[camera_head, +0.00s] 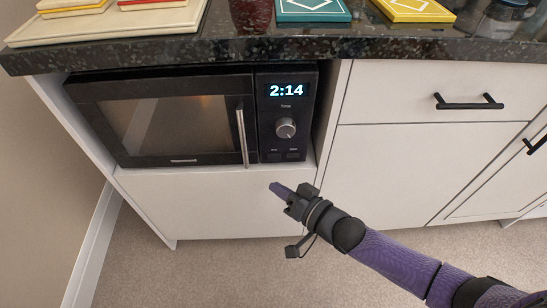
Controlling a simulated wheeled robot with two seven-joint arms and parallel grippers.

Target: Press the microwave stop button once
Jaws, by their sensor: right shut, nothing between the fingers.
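A black microwave (170,120) sits in an open niche under the dark countertop. Its door is shut, with a vertical silver handle (242,137). The control panel on the right has a lit display (286,90) reading 2:14, a round silver knob (286,128) and two small buttons (284,156) at the bottom, whose labels are too small to read. A warm glow shows behind the door window. My right gripper (276,187) is shut and empty, a little below the panel in the picture and apart from it, pointing up and left. My left gripper is out of view.
White cabinets with a drawer handle (468,101) stand to the right. The countertop (240,45) overhangs the microwave and holds a wooden board (110,25), a teal box (312,10) and a yellow box (415,10). The carpeted floor in front is clear.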

